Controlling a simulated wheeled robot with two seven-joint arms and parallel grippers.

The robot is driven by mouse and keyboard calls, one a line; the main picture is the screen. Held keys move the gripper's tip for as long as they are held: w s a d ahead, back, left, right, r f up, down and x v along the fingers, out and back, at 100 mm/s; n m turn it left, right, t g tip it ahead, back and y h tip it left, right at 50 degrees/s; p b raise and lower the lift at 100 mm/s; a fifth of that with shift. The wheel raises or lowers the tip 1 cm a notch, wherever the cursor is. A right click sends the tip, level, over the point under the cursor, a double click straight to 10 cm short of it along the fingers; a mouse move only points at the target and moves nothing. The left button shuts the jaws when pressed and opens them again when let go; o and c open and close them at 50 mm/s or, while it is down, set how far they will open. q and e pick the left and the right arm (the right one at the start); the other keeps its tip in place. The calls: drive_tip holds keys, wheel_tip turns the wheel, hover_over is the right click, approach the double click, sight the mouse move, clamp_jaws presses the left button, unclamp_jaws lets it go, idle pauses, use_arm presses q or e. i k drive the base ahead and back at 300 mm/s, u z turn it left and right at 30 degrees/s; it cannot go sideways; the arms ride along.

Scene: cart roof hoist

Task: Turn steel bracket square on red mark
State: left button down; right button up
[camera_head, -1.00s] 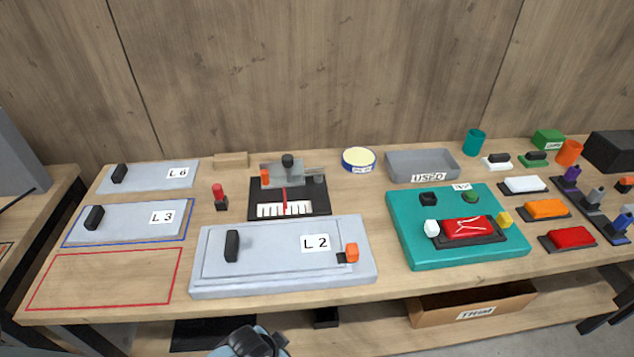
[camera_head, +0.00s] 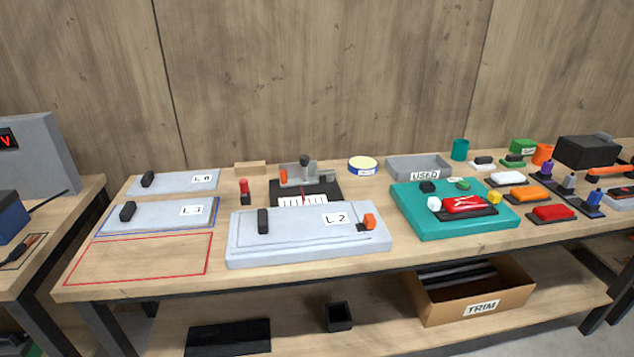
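A grey steel bracket (camera_head: 296,180) with a black knob on top stands at the back of a black plate (camera_head: 331,190) near the middle of the bench. An orange piece (camera_head: 283,174) is at its left end. A white scale strip (camera_head: 291,202) with dark ticks lies at the plate's front. A thin red mark (camera_head: 304,196) runs from the bracket side toward the scale. At this size I cannot tell whether the bracket is square to the mark. Neither of my grippers is in view.
A grey L 2 panel (camera_head: 290,251) lies in front of the plate. A red-handled piece (camera_head: 244,187) stands to its left. A teal fixture (camera_head: 430,229), a grey USED tray (camera_head: 418,165) and a round tin (camera_head: 362,166) are to the right. The red-outlined area (camera_head: 140,261) is bare.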

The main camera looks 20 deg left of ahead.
sight(291, 173)
drive_tip(key=u, duration=0.8)
drive_tip(key=k, duration=0.2)
drive_tip(key=z, duration=2)
drive_tip(key=i, duration=1.05)
drive_tip(key=u, duration=0.65)
drive_tip(key=i, duration=0.85)
drive_tip(key=u, duration=0.95)
